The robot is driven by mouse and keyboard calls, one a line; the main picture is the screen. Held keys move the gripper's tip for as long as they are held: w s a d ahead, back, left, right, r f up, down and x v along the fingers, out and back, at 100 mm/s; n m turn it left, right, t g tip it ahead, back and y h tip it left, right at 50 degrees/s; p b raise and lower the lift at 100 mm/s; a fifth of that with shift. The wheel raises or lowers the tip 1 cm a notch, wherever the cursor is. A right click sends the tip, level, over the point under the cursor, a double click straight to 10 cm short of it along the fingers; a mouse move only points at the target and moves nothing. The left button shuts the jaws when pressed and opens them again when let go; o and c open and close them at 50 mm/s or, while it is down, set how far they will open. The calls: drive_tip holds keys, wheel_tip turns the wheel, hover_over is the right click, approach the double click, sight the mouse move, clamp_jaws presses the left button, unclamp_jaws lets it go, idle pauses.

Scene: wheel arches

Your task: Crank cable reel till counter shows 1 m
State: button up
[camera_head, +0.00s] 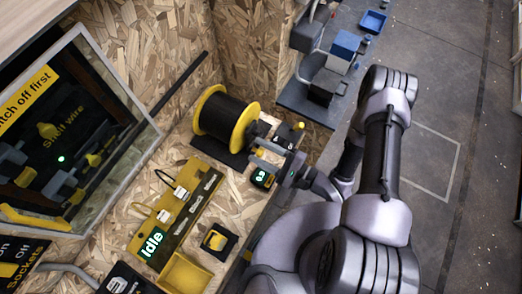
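The cable reel (222,121) has yellow flanges and dark cable wound on it, and sits on a black base on the chipboard worktop. The counter (262,178) is a small dark box just in front of the reel, with green digits that seem to start with 0; the last digit is too small to read surely. My gripper (260,153) is at the right side of the reel, its grey fingers on either side of a small yellow crank handle (259,152). It appears shut on the handle. The rest of the crank is mostly hidden by my gripper.
A yellow panel (180,205) with a plug and cable and an "Idle" display (151,243) lies left of the counter. A yellow-black switch (215,240) and a yellow tray (185,274) are nearer. A black item with a yellow knob (299,126) stands close behind my gripper.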

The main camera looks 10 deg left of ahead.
drive_tip(key=shift+d, duration=0.1)
drive_tip(key=p+v, duration=0.1)
drive_tip(key=v, duration=0.6)
drive_tip(key=shift+d, duration=0.2)
drive_tip(key=shift+s, duration=0.1)
